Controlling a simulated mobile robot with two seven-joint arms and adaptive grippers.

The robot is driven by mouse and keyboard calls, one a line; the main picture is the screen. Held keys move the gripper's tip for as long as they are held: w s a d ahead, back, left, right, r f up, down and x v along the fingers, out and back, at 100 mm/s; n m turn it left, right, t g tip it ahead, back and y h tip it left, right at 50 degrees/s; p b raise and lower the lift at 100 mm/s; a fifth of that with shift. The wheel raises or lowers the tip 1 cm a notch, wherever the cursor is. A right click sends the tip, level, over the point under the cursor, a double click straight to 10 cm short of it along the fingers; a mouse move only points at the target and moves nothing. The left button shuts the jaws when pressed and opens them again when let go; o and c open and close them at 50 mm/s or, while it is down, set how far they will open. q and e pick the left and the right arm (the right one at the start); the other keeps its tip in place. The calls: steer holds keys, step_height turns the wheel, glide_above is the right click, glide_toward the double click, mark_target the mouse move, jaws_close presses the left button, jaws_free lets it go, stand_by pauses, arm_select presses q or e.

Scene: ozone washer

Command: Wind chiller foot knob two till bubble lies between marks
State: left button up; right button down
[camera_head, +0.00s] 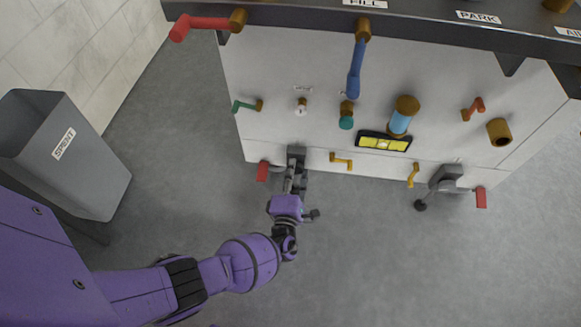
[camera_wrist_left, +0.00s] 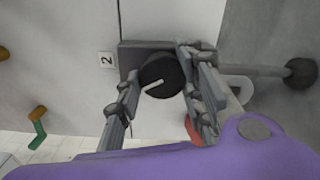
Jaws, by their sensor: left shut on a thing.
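The foot knob (camera_wrist_left: 162,76) is round and black with a white pointer line. It sits on a grey block beside a label reading 2 (camera_wrist_left: 107,60) in the left wrist view. My left gripper (camera_wrist_left: 158,98) has its fingers on both sides of the knob and is shut on it. In the head view the left gripper (camera_head: 294,172) is at the grey foot block (camera_head: 296,151) on the lower left of the white panel. The yellow bubble level (camera_head: 384,142) is on the panel; its bubble is too small to place against the marks. My right gripper is not in view.
The white panel (camera_head: 300,60) carries several coloured handles and a blue cylinder (camera_head: 401,120). Another grey foot (camera_head: 446,178) stands at its lower right. The grey floor in front is clear.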

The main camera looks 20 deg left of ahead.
arm_select(q)
steer(key=shift+s+a, duration=0.1)
steer(key=shift+a, duration=0.2)
steer(key=o, duration=1.1)
steer(key=shift+d, duration=0.1)
steer(key=v, duration=1.2)
steer(key=shift+r, duration=0.1)
steer(key=shift+s, duration=0.1)
